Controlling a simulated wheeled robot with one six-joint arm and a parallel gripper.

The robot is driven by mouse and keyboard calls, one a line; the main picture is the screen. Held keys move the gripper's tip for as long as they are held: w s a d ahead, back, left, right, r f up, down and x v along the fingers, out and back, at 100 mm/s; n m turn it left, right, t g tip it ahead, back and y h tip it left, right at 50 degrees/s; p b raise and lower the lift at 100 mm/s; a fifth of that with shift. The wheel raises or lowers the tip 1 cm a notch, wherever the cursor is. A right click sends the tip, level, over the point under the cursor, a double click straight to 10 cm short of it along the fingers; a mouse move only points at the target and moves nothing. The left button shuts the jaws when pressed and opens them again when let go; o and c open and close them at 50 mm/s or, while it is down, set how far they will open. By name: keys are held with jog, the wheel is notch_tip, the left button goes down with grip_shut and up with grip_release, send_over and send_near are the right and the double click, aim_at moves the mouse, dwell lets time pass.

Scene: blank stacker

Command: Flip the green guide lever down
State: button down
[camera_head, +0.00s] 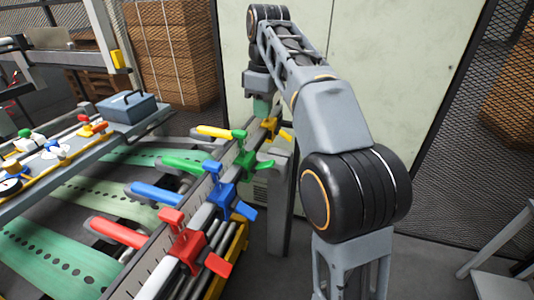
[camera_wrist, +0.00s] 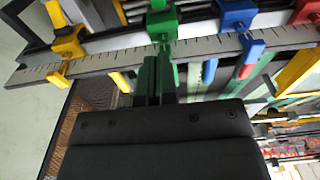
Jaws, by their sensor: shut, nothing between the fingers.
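The green guide lever (camera_head: 264,166) sticks out to the right from its green clamp (camera_head: 243,158) on the rail, between the yellow and blue ones. In the wrist view the green clamp (camera_wrist: 161,22) is at top centre, and its lever (camera_wrist: 166,50) reaches toward my fingers. My gripper (camera_wrist: 153,78) is shut and empty, its dark fingers just below and left of the lever, partly overlapping it. I cannot tell whether they touch. In the head view my gripper (camera_head: 262,106) hangs above the rail near the yellow clamp.
The yellow lever (camera_wrist: 66,74) and blue lever (camera_wrist: 250,50) flank the green one. A red lever (camera_head: 217,265) is nearer the camera. The ruled rail (camera_wrist: 110,57) runs along the clamps.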

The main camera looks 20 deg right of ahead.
send_over(266, 164)
jog(key=a, duration=0.1)
jog(key=f, duration=0.6)
jog(key=w+f+b, duration=0.1)
jog(key=f, duration=0.2)
jog(key=shift+a, duration=0.1)
jog(key=f, duration=0.1)
jog(key=d+f, duration=0.1)
jog(key=shift+s+f, duration=0.3)
jog(key=shift+s, duration=0.1)
jog(key=shift+s+d+f, duration=0.2)
jog(key=shift+d+f, duration=0.1)
jog(key=shift+f, duration=0.35)
jog(key=shift+f, duration=0.1)
